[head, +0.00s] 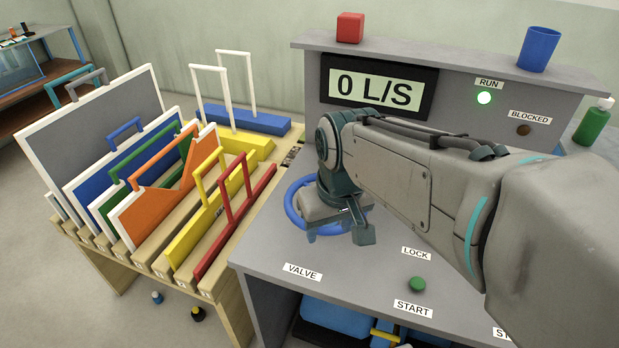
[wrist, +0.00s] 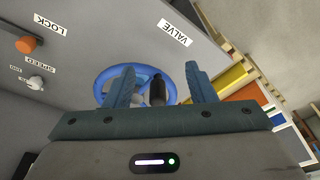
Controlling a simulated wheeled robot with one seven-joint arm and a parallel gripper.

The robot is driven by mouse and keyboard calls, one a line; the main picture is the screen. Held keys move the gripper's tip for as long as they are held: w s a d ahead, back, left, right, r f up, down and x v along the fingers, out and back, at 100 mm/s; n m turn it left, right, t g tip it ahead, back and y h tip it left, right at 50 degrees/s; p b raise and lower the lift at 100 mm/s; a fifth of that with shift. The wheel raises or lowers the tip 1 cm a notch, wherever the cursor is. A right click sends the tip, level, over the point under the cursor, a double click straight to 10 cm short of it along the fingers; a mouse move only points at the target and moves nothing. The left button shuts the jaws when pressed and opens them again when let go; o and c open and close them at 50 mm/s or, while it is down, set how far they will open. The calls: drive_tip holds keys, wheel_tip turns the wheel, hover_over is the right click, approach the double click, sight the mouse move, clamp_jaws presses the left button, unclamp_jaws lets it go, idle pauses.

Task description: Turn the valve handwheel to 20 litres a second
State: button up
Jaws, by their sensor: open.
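The blue valve handwheel (head: 291,205) lies on the grey console top near its left edge, partly hidden by my gripper (head: 338,233). In the wrist view the handwheel (wrist: 101,84) shows beyond my open fingers (wrist: 161,84). A dark upright grip (wrist: 157,91) on the wheel appears between the two fingers, nearer the left one. I see no finger clearly touching it. The display (head: 375,88) reads 0 L/S. The VALVE label (head: 302,272) is in front of the wheel.
A green START button (head: 416,284) is at the console front. The wrist view shows an orange LOCK knob (wrist: 26,44). A wooden rack (head: 229,303) of coloured panels stands close on the left.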

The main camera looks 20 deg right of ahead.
drive_tip(key=w+r+n+g+p, duration=0.1)
drive_tip(key=w+r+n, duration=0.15)
drive_tip(key=w, duration=0.25)
drive_tip(key=w+r+n+g, duration=0.1)
drive_tip(key=w+r, duration=0.2)
drive_tip(key=w, duration=0.3)
drive_tip(key=shift+m, duration=0.25)
wheel_tip(320, 180, down, 13)
drive_tip(key=shift+d+f, duration=0.1)
drive_tip(key=shift+f, duration=0.05)
clamp_jaws()
